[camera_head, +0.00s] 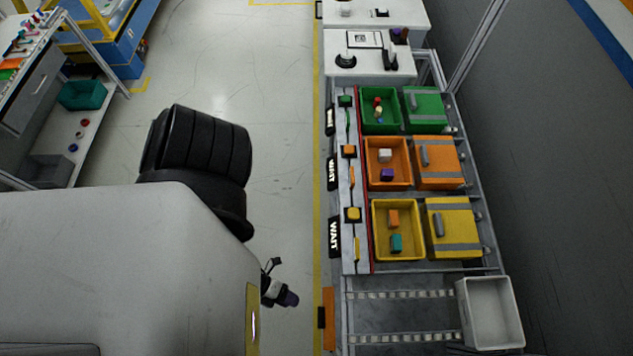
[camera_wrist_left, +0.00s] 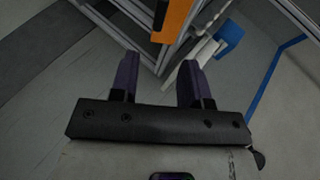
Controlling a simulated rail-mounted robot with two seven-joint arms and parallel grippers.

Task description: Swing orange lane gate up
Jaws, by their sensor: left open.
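The orange lane has an orange bin (camera_head: 372,178) with a grey block and a purple block inside, and an orange lidded box (camera_head: 434,176) on its right. A thin orange strip (camera_head: 351,177), which may be the orange lane gate, lies on the left panel below an orange button (camera_head: 349,152). Whether it is raised is too small to tell. My left gripper (camera_head: 289,299) is over the floor left of the bench, low in the head view and well away from that strip. In the wrist view, the left gripper (camera_wrist_left: 160,82) is open with nothing between its purple fingers. My right gripper is not visible.
An upright orange panel (camera_head: 328,316) stands at the bench's near left corner; an orange panel (camera_wrist_left: 178,18) also shows beyond the fingers. Green (camera_head: 365,125) and yellow (camera_head: 377,253) bins flank the orange lane. A grey tray (camera_head: 515,330) sits near right.

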